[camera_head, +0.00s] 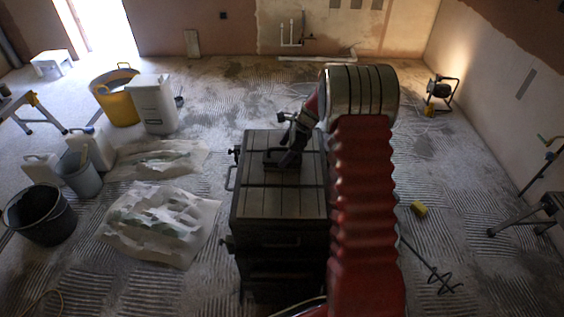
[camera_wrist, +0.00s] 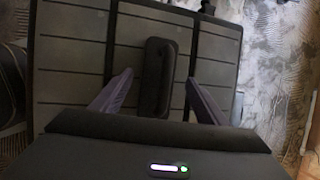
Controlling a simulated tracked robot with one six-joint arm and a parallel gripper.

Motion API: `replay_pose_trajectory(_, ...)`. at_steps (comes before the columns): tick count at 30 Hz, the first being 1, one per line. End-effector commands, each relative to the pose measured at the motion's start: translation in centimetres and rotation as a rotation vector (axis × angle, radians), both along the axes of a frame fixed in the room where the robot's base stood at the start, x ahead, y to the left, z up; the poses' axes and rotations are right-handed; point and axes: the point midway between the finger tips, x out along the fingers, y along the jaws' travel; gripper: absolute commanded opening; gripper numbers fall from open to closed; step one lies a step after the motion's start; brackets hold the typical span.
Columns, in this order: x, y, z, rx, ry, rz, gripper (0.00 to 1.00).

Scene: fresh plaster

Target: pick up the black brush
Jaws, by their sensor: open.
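The black brush (camera_wrist: 152,75) looks like a dark, elongated block with a rounded raised handle. It lies lengthwise up the wrist view on a flat dark surface (camera_wrist: 75,50) with thin grooves. My gripper (camera_wrist: 159,77) is open, with one finger left of the brush and one right of it. A gap shows on each side, and its height above the surface is hard to judge. In the head view my gripper (camera_head: 287,150) reaches down over the same grooved top, and a dark shape there that seems to be the brush (camera_head: 272,157) is partly covered.
Left on the floor are crumpled sheeting (camera_head: 160,222), a black bucket (camera_head: 40,225), a grey bucket (camera_head: 80,175), a yellow tub (camera_head: 116,103) and a white container (camera_head: 153,105). Right are a yellow block (camera_head: 419,208) and a work lamp (camera_head: 441,92). The grooved top around the brush is clear.

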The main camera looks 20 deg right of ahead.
Motion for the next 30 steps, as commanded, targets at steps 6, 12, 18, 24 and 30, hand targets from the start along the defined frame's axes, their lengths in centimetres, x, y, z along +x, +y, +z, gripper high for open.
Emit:
replay_pose_trajectory(6,0.7,0.8,-2.8,0.001,0.002,0.001,0.68)
replay_pose_trajectory(12,1.1,1.1,-4.0,0.0,0.001,0.001,0.68)
replay_pose_trajectory(18,1.1,1.1,-4.0,0.0,0.0,0.0,0.68)
replay_pose_trajectory(24,1.1,1.1,-4.0,0.0,0.0,-0.001,0.68)
replay_pose_trajectory(30,1.1,1.1,-4.0,0.0,0.0,-0.001,0.62)
